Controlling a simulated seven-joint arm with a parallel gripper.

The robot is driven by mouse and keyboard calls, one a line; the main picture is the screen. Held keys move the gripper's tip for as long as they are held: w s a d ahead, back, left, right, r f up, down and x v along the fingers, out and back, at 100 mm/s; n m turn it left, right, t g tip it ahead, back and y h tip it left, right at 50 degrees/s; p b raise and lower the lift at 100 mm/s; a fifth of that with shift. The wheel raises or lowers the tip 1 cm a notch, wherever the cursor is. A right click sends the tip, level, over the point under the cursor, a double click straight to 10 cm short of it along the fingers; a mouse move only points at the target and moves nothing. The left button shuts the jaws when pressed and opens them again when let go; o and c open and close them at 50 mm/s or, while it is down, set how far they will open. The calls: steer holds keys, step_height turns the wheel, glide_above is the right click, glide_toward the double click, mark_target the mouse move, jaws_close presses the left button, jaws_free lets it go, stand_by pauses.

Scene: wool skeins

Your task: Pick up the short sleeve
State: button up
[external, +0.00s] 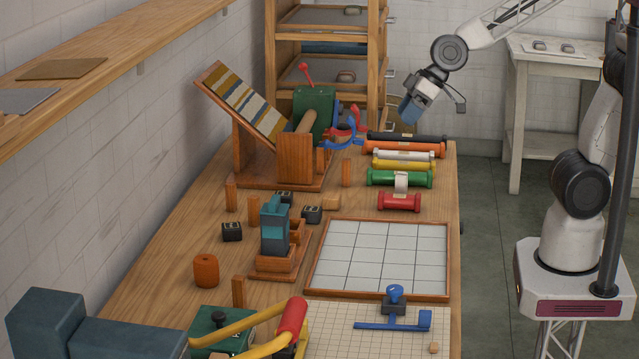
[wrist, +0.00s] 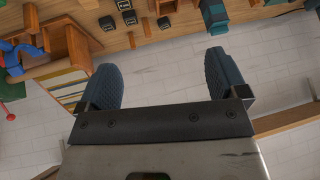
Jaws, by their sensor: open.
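Several spool-like sleeves lie in a row at the far right of the wooden bench in the external view. The red one (external: 399,201) is the shortest and lies nearest the camera. Behind it are a longer green sleeve (external: 385,179), a yellow one (external: 404,165), a white one (external: 403,155) and an orange one (external: 385,147). A small white piece (external: 401,182) stands by the green sleeve. My gripper (external: 409,109) is in the air above the bench's far end, beyond the row. In the wrist view my gripper (wrist: 160,62) is open and empty; I cannot see the sleeves there.
A slanted striped rack (external: 243,101) and a green block (external: 313,113) stand left of the row, with blue and red hooks (external: 345,130) close by. A gridded white tray (external: 381,258) lies in front. Wooden drawers (external: 327,75) stand behind.

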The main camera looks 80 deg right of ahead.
steer(key=w+a+f+t, duration=0.2)
steer(key=w+a+f, duration=0.1)
steer(key=w+a, duration=0.35)
steer(key=w+a+f+t, duration=0.2)
steer(key=w+a+f, duration=0.1)
steer(key=w+a, duration=0.3)
steer(key=m+t+h, duration=0.1)
steer(key=t+h, duration=0.1)
steer(key=t, duration=0.1)
glide_toward(287, 213)
steer(key=x, duration=0.4)
steer(key=shift+w+d, duration=0.3)
steer(key=shift+w, duration=0.1)
steer(key=shift+w+a+f, duration=0.1)
steer(key=shift+a+f, duration=0.15)
steer(key=shift+f, duration=0.15)
steer(key=shift+x, duration=1.25)
steer(key=shift+r+x, duration=0.1)
steer(key=shift+x, duration=1.2)
steer(key=shift+r+x, duration=0.15)
steer(key=shift+x, duration=1.15)
